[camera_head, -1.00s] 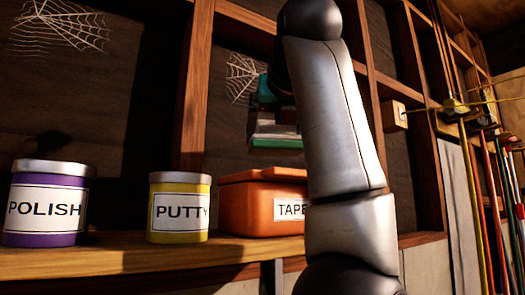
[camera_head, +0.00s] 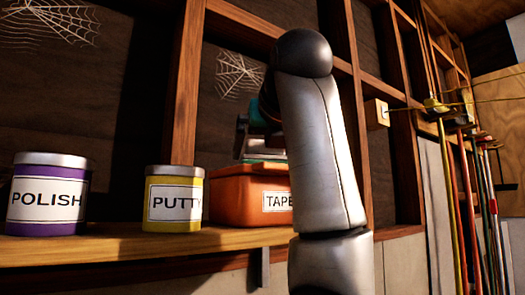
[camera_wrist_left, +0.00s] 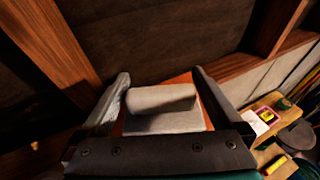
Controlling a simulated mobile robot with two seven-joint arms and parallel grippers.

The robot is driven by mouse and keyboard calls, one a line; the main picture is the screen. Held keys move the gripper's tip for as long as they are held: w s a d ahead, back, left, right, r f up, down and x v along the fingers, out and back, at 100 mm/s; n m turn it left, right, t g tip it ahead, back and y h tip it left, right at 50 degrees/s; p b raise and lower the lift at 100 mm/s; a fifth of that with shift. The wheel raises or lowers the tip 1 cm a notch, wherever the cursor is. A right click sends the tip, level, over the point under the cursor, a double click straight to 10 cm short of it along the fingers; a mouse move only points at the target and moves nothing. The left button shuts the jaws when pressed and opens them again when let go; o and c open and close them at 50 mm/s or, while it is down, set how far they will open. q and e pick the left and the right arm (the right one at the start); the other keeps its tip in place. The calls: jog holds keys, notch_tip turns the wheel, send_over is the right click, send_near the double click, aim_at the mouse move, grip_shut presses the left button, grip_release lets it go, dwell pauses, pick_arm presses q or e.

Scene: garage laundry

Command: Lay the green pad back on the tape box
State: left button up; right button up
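The orange tape box (camera_head: 235,197) stands on the shelf with its "TAPE" label partly behind my left arm. My left gripper (camera_head: 252,138) is above the box, largely hidden by my own arm. The pad's green edge (camera_head: 265,157) shows under the gripper, close to the box lid; I cannot tell if it touches. In the left wrist view, a grey block on the pad (camera_wrist_left: 160,98) spans the gap between my left gripper's fingers (camera_wrist_left: 161,85), which appear shut on it. Below it are a lighter slab and the orange box. My right gripper is out of view.
A yellow putty can (camera_head: 174,200) stands left of the box, and a purple polish can (camera_head: 48,195) farther left, on the wooden shelf (camera_head: 130,245). Wall studs and cobwebs are behind. Long-handled tools (camera_head: 470,200) hang at the right.

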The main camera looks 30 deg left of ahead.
pick_arm(q)
jog(key=shift+w, duration=0.1)
jog(key=shift+r, duration=0.25)
jog(key=b+v, duration=0.2)
jog(key=v, duration=1)
